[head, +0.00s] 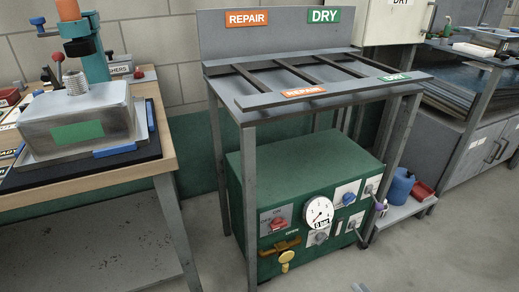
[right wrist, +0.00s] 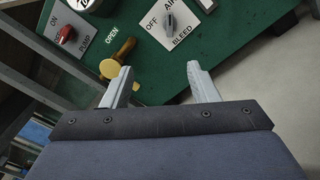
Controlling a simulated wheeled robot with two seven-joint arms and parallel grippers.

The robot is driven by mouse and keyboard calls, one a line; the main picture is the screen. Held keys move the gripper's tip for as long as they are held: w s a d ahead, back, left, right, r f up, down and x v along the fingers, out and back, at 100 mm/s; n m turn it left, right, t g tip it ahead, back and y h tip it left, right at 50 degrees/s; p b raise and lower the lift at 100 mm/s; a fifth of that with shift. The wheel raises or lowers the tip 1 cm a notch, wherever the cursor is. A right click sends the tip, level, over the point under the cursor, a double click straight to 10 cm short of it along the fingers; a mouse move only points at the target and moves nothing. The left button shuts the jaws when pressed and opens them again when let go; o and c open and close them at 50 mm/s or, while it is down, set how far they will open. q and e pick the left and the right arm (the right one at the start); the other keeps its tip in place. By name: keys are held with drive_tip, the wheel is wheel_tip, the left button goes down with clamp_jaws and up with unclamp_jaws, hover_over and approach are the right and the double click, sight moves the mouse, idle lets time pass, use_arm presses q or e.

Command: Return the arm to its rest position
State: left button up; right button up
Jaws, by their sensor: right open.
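My right gripper (right wrist: 160,72) shows in the right wrist view with its two pale fingers spread apart and nothing between them. It is in front of the green control box (right wrist: 215,52), and its left fingertip appears close to the yellow knob (right wrist: 112,69) in that picture; I cannot tell whether they touch. In the head view only a small pale tip shows at the bottom edge, and the rest of the right arm is out of frame. The green control box (head: 232,205) stands under the rack table. My left gripper is in neither view.
The rack table (head: 240,85) with REPAIR and DRY signs stands over the box. A wooden workbench (head: 168,150) with a metal block (head: 110,115) is on the left. A blue jug (head: 400,187) and red tray (head: 422,190) sit right. Floor is free at front right.

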drive_tip(key=s+a+r+n+g+y, duration=0.1)
drive_tip(key=a+r+n+g, duration=0.3)
drive_tip(key=r+n, duration=0.35)
drive_tip(key=s+a+r+n+g+y, duration=0.1)
drive_tip(key=a+r+n+g, duration=0.25)
drive_tip(key=r+n, duration=0.45)
drive_tip(key=s+a+r+n+g+y, duration=0.2)
drive_tip(key=a+r+n+g, duration=0.25)
drive_tip(key=r+n, duration=0.35)
drive_tip(key=s+a+r+n+t+h, duration=0.1)
drive_tip(key=s+r+n+h, duration=0.3)
drive_tip(key=s+r+n, duration=0.4)
drive_tip(key=s+a+r+n+t+h, duration=0.1)
drive_tip(key=s+r+n+h, duration=0.4)
drive_tip(key=s, duration=0.5)
wheel_tip(320, 180, up, 36)
drive_tip(key=y+p, duration=0.1)
drive_tip(key=p, duration=3.4)
drive_tip(key=shift+n+p, duration=0.4)
drive_tip(key=shift+n, duration=0.05)
